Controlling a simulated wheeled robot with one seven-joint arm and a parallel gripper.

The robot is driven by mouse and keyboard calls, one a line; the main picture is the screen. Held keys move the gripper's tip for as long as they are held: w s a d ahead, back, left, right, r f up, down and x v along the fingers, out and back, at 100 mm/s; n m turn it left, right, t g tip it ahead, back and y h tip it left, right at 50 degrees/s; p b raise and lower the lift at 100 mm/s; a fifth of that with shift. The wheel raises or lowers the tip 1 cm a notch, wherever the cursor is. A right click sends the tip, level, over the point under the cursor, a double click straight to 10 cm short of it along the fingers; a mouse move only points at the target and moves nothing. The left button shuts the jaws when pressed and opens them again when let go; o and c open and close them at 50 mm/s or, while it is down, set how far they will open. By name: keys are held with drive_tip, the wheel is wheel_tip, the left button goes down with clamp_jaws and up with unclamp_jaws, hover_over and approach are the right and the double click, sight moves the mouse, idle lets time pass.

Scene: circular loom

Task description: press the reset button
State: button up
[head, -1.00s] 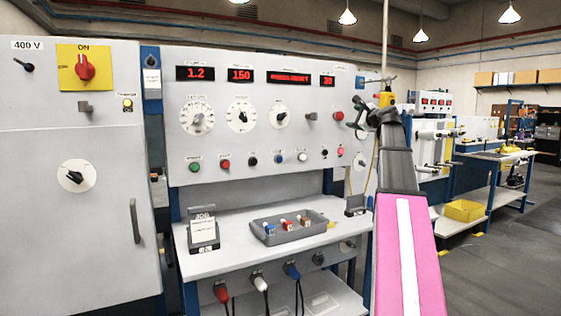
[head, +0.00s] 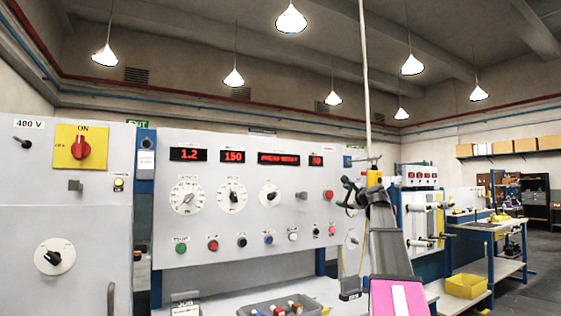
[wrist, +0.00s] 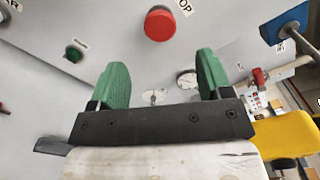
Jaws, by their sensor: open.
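The grey control panel (head: 225,205) fills the middle of the head view. Its lower row has a green (head: 181,248), a red (head: 213,245), a black (head: 242,242), a blue (head: 268,240), a white (head: 293,237) and a pink button (head: 332,230). Their labels are too small to read, so I cannot tell which one is reset. My gripper (head: 348,193) is at the panel's right edge, open and empty. In the wrist view its green fingers (wrist: 160,72) stand wide apart below a large red button (wrist: 160,24) with a label ending in "OP". A green button (wrist: 75,54) is at left.
A red-on-yellow main switch (head: 81,149) is on the left cabinet. A grey tray (head: 282,309) with coloured pieces sits on the shelf below the panel. A yellow crate (head: 466,286) stands at right. Open floor shows at the right edge.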

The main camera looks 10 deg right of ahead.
clamp_jaws()
idle(1.7)
